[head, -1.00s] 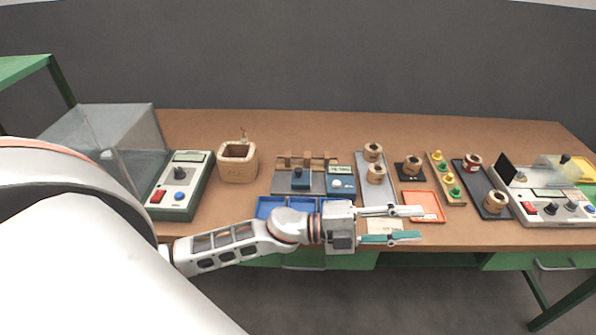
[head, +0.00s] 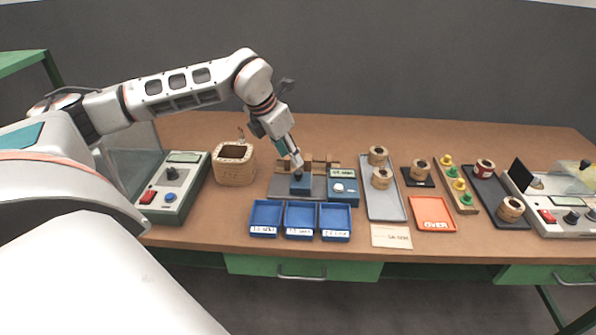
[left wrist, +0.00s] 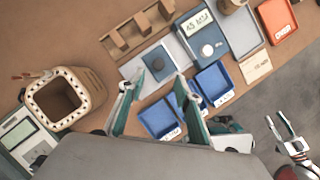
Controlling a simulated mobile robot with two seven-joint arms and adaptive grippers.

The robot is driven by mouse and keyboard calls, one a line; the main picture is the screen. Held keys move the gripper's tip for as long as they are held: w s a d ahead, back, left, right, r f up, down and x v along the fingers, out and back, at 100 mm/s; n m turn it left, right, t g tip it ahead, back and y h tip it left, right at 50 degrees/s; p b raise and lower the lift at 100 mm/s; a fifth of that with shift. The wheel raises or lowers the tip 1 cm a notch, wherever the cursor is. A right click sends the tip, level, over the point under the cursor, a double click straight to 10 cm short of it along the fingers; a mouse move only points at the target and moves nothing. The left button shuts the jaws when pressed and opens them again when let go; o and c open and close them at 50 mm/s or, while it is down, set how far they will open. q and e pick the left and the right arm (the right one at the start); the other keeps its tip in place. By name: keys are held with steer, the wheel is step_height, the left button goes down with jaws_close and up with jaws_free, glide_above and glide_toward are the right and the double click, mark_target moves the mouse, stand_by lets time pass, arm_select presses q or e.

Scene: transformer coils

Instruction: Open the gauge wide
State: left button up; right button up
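Wooden posts rise behind the base. My left gripper (head: 297,166) points down at the sliding block from above. In the left wrist view its fingers (left wrist: 155,98) are apart, with the blue block (left wrist: 157,63) showing beyond and between them. Contact cannot be told.
Several blue trays (head: 301,237) lie in front of the gauge. A wooden pot (head: 234,177) and a green tester (head: 195,211) stand to its left. A grey tray (head: 384,213) with coils and an orange tray (head: 433,228) lie to its right.

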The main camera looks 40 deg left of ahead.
mark_target(298, 172)
arm_select(q)
steer(key=x, duration=0.7)
steer(key=shift+w+a+f, duration=0.15)
steer(key=shift+a+f, duration=0.05)
steer(key=shift+f, duration=0.15)
jaws_close()
